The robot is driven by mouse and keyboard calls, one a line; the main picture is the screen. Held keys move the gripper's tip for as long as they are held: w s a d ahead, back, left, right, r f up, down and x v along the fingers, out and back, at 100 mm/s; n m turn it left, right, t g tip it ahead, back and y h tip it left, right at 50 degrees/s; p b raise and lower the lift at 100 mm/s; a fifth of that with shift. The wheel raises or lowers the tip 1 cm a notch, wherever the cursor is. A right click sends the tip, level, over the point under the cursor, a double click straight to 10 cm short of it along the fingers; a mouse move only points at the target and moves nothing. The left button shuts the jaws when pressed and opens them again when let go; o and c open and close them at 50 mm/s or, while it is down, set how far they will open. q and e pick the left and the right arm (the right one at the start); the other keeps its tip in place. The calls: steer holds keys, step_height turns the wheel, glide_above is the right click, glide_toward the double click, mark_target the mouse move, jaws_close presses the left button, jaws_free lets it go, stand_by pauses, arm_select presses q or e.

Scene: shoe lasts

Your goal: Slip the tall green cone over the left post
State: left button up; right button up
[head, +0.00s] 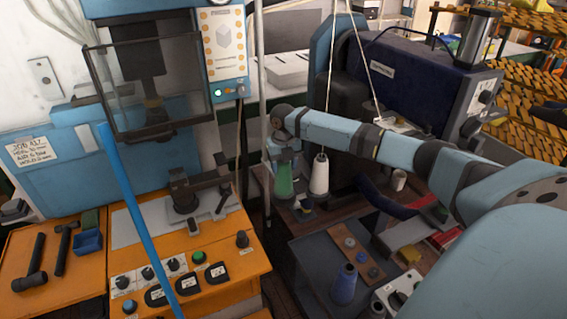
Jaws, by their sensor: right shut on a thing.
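The green cone (284,182) hangs upright under my right gripper (284,160), which is shut on its top. The cone is left of a white cone (320,176) that stands upright with thread running up from its tip. The left post is not visible; the cone and gripper may hide it. I cannot tell whether the cone is around the post or only above it. My left gripper is not in view.
A dark blue sewing machine (400,85) stands behind my right arm. A blue cone (344,285) stands on the dark bench beside a wooden strip (357,256). An orange cabinet (235,262) with knobs and a blue press are at left.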

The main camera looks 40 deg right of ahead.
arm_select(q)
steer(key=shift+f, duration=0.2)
arm_select(e)
steer(key=shift+f, duration=0.65)
steer(key=o, duration=1.4)
steer(key=shift+f, duration=0.1)
steer(key=shift+r+b, duration=0.3)
steer(key=shift+r, duration=0.05)
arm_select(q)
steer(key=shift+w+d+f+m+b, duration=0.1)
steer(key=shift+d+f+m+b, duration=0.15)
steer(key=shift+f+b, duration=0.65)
arm_select(e)
step_height(320, 180, up, 13)
steer(key=shift+r, duration=0.15)
